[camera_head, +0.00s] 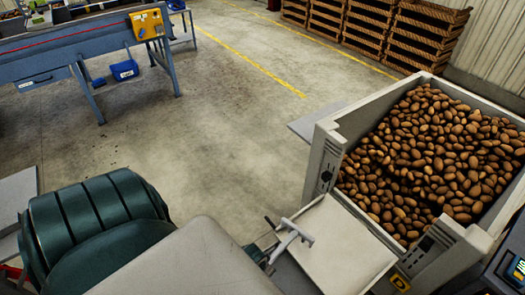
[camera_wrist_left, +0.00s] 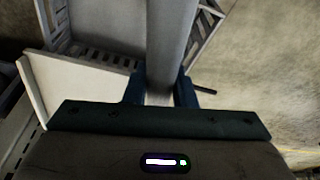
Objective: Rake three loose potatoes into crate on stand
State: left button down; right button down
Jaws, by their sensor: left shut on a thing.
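My left gripper (camera_wrist_left: 160,92) is shut on a grey bar (camera_wrist_left: 168,40) that runs straight away from it in the left wrist view. In the head view the gripper (camera_head: 262,256) is at the bottom centre, partly hidden by my arm. A pale T-shaped piece (camera_head: 295,231), probably the rake, reaches up from it beside a flat white panel (camera_head: 340,248). The pale bin (camera_head: 322,160) at right is filled with many brown potatoes (camera_head: 430,150). I cannot pick out three loose potatoes or tell which thing is the crate on its stand. My right gripper is not in view.
A blue-grey conveyor machine (camera_head: 80,55) stands at upper left. Stacked wooden crates (camera_head: 420,45) stand at the back. A dark green ribbed drum (camera_head: 95,215) is at lower left. Open concrete floor (camera_head: 225,110) lies between. A slotted pale wall (camera_wrist_left: 95,55) shows in the left wrist view.

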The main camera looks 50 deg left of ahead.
pick_arm(q)
jog(key=shift+w+v, duration=0.25)
jog(key=shift+v, duration=0.75)
jog(key=shift+w+v, duration=0.25)
jog(key=shift+v, duration=0.75)
jog(key=shift+w+v, duration=0.25)
jog(key=shift+v, duration=0.75)
jog(key=shift+r, duration=0.15)
